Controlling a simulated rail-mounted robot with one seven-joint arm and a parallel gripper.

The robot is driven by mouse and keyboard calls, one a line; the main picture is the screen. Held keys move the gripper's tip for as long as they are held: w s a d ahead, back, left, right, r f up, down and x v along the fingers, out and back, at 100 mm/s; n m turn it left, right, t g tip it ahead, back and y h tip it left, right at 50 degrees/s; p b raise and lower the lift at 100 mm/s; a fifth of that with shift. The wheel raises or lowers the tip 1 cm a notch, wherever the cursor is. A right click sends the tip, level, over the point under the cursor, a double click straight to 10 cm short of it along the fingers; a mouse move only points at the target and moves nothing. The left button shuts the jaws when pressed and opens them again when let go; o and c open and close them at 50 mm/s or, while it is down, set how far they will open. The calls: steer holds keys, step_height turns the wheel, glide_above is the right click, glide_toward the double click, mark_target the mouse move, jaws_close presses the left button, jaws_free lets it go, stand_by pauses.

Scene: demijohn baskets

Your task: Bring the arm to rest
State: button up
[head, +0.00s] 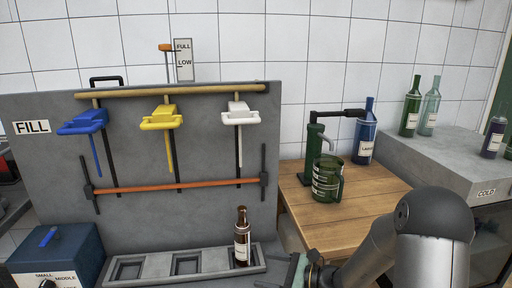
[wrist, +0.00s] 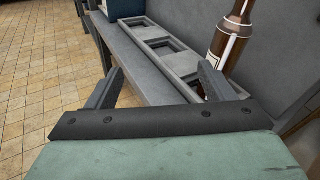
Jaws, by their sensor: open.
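My gripper (wrist: 158,85) is open and empty in the wrist view, its two fingers spread apart over the front of the grey tray. In the head view part of it (head: 305,268) shows at the bottom edge, with my arm reaching in from the lower right. A brown bottle (head: 242,240) stands upright in the right end slot of the grey tray (head: 215,262). The bottle also shows in the wrist view (wrist: 228,45), just beyond the right finger. I cannot tell in the wrist view whether the finger touches it.
Blue (head: 84,122), yellow (head: 161,118) and white (head: 240,114) fill taps hang above an orange bar (head: 170,186). A wooden table (head: 345,205) at right holds a green jug (head: 327,180) and a blue bottle (head: 365,135). A blue box (head: 58,250) stands lower left.

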steer(key=s+a+r+n+g+h+p, duration=0.1)
steer(key=s+r+n+g+h+p, duration=0.6)
steer(key=s+r+n+p, duration=0.65)
steer(key=s+d+r+n+t+h+p, duration=0.1)
steer(key=s+d+r+n+h+p, duration=0.4)
steer(key=s+d+r, duration=0.5)
step_height(320, 180, up, 3)
steer(key=s+n+h, duration=0.2)
steer(key=shift+s+d+r+h, duration=0.15)
steer(key=shift+s+d+h, duration=0.2)
steer(key=shift+h, duration=0.05)
